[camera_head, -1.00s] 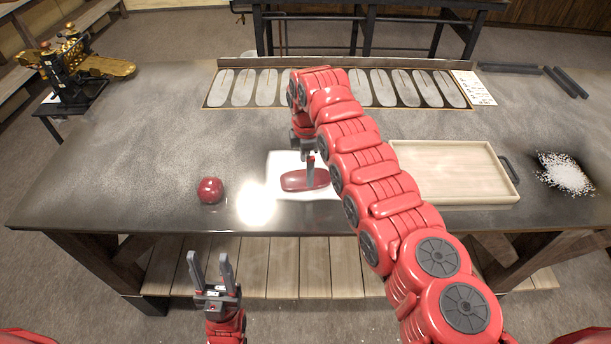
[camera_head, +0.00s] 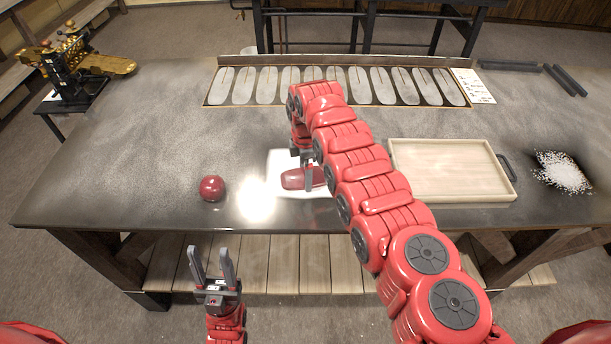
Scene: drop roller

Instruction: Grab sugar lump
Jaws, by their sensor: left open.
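A glossy dark red elongated lump (camera_head: 292,179) lies on a white sheet (camera_head: 279,160) near the table's front edge. A round red ball (camera_head: 212,188) sits on the bare table to its left. My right gripper (camera_head: 307,188) points down at the elongated lump, its fingers overlapping it in the picture. The fingers show nearly edge-on, so I cannot tell whether they are open or touch the lump. The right arm hides part of the sheet. My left gripper (camera_head: 212,252) is open and empty, fingers up, in front of the table edge.
A wooden tray (camera_head: 455,170) lies right of the arm, with white granules (camera_head: 563,173) beyond it. A board with several oval slots (camera_head: 240,86) lies at the back. A black and brass roller machine (camera_head: 72,75) stands at left. The table's left middle is clear.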

